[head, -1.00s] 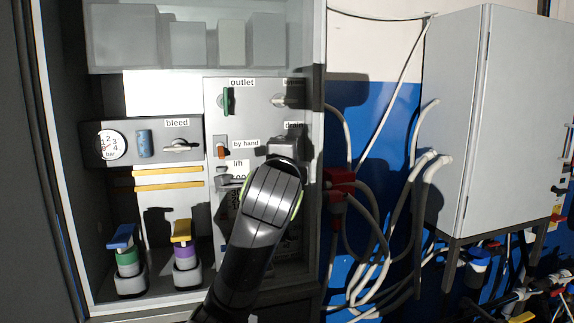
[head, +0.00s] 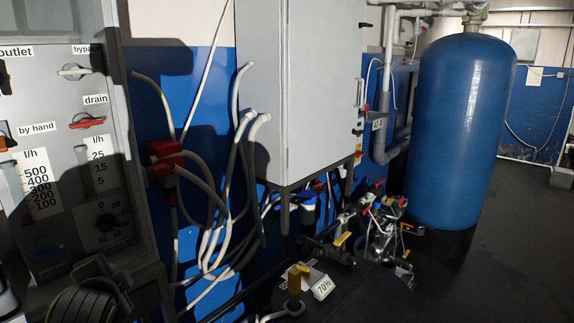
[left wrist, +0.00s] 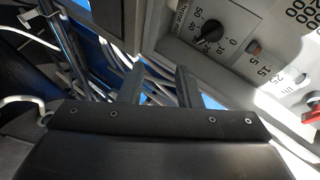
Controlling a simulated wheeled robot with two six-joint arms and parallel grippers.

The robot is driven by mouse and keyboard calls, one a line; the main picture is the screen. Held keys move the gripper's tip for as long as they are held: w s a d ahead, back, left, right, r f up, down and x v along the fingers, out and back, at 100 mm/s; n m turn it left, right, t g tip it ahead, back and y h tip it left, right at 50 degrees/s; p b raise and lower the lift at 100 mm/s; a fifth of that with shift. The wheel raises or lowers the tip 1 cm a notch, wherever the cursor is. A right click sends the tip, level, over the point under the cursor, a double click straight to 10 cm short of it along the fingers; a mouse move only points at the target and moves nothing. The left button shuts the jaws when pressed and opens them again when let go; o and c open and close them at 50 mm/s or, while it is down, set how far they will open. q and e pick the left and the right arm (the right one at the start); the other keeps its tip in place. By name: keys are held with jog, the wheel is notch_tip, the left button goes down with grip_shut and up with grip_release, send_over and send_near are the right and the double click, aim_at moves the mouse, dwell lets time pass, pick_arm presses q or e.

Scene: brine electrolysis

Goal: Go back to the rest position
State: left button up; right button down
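My left arm shows at the bottom left of the head view, below the grey control panel (head: 60,130). Its fingers are not clear there. In the left wrist view my left gripper (left wrist: 160,74) has its two fingers apart, with nothing between them. The panel's scales and black knob (left wrist: 212,32) are at the upper right of that view. The red drain handle (head: 86,121) lies across on the panel, clear of the gripper; it also shows at the right edge of the left wrist view (left wrist: 311,115). My right gripper is in neither view.
A red fitting with hoses (head: 165,158) sits right of the panel. A grey cabinet (head: 300,90) stands in the middle, with pipes and valves below it. A tall blue tank (head: 460,130) stands further right. Dark floor (head: 500,265) at the right is clear.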

pick_arm(q)
jog(key=s+d+f+n+g+h, duration=0.15)
jog(key=s+f+n+g, duration=0.35)
jog(key=s+f, duration=1.2)
jog(key=s+d+f+n+g+h, duration=0.1)
jog(key=s+f+n+g, duration=0.15)
jog(key=s+f, duration=0.35)
jog(key=s+d+f+n+g+h, duration=0.1)
jog(key=s+f+n, duration=0.25)
jog(key=s, duration=0.45)
notch_tip(320, 180, down, 28)
jog(key=a+b, duration=0.2)
jog(key=b, duration=0.2)
jog(key=s+d+f+g+b, duration=0.1)
jog(key=s+f, duration=0.6)
jog(key=f, duration=0.2)
jog(key=s+f+g+b, duration=0.1)
jog(key=s+f+b, duration=0.1)
jog(key=s+f, duration=0.6)
notch_tip(320, 180, down, 2)
jog(key=shift+d+f+m, duration=0.2)
jog(key=shift+d+m, duration=0.15)
jog(key=shift+m, duration=0.05)
jog(key=shift+h, duration=0.25)
